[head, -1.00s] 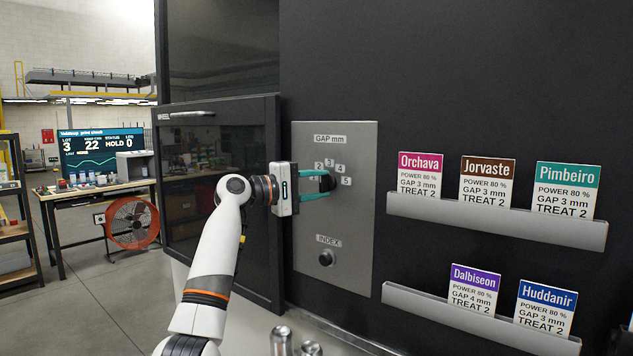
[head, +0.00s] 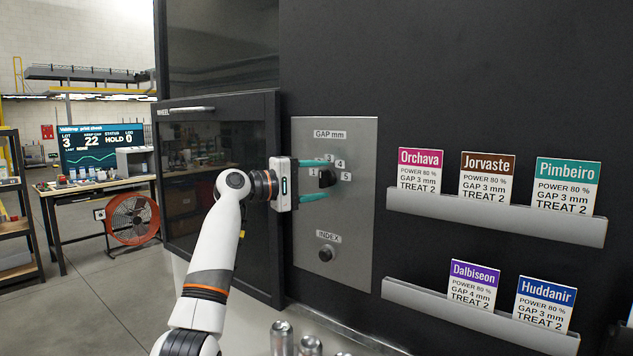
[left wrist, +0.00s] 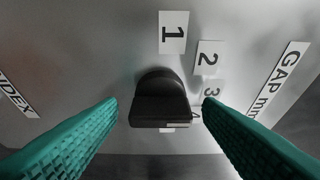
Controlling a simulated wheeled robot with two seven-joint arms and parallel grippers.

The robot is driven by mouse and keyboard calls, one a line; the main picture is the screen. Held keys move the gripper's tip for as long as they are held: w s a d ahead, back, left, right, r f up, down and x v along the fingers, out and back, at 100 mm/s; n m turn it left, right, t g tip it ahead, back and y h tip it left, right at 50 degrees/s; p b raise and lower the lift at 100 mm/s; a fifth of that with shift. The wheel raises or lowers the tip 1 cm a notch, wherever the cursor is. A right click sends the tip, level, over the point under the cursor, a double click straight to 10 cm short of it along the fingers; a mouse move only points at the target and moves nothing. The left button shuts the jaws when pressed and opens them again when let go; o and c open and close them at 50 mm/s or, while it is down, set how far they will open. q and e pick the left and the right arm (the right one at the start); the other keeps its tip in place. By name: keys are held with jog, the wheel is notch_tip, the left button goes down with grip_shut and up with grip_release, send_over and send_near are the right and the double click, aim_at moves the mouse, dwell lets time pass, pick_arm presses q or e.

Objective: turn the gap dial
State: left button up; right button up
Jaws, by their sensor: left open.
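The gap dial (head: 326,179) is a black knob on a grey metal panel (head: 355,240), under a "GAP mm" label, with number labels 1 to 5 around it. In the left wrist view the dial (left wrist: 160,100) sits between the two teal fingers, with a visible space on each side. My left gripper (head: 318,180) is open around the dial, one finger above and one below. My right gripper is not in view.
An INDEX knob (head: 326,253) is lower on the same panel. Card racks (head: 520,219) with recipe cards are at the right. A dark glazed door marked WHEEL (head: 205,190) is at the left. Metal cans (head: 282,338) stand below.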

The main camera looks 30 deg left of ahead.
pick_arm(q)
jog(key=b+v, duration=0.4)
jog(key=v, duration=0.8)
